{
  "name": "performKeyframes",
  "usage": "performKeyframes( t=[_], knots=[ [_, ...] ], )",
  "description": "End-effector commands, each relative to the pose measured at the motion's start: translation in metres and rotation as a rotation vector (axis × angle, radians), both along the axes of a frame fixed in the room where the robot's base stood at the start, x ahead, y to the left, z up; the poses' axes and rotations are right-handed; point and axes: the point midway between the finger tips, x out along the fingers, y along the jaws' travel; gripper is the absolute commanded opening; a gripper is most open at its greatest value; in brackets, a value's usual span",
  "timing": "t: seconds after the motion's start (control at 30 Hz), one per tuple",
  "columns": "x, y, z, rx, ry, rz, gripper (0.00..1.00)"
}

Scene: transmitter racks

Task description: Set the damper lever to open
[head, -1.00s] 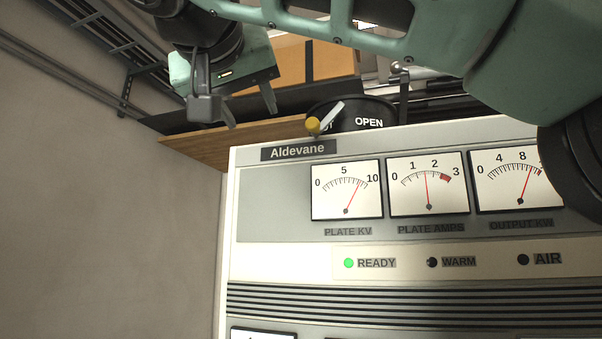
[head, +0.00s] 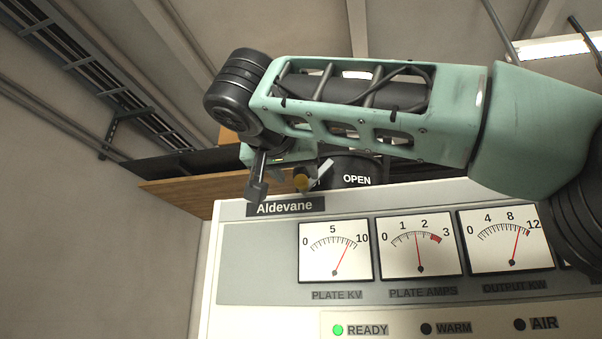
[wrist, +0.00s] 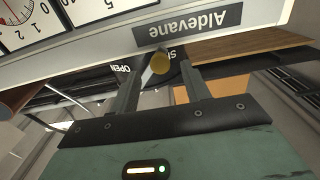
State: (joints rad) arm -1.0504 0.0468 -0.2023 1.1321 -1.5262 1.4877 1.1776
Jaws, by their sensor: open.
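My gripper (head: 278,181) is at the knob's left in the head view, partly hidden by my own arm.
The white Aldevane cabinet (head: 255,250) with several meters stands just below the lever. A wooden board (head: 185,195) lies behind it at the left. A cable ladder (head: 95,80) runs along the upper left wall.

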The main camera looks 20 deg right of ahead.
Motion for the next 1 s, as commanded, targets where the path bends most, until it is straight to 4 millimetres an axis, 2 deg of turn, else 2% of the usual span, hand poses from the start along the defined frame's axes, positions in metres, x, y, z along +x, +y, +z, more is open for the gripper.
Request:
performKeyframes(
  t=[0.1, 0.3, 0.67, 0.7, 0.87, 1.0],
  knots=[
    [0.017, -0.014, 0.004, -0.002, 0.001, -0.003, 0.47],
    [0.035, -0.025, 0.002, -0.001, 0.001, 0.0, 0.47],
    [0.04, -0.029, 0.0, -0.001, 0.001, 0.0, 0.47],
    [0.04, -0.029, 0.0, -0.001, 0.001, 0.0, 0.44],
    [0.04, -0.029, 0.0, -0.001, 0.001, 0.0, 0.0],
    [0.04, -0.029, 0.0, -0.002, 0.001, 0.0, 0.0]
  ],
)
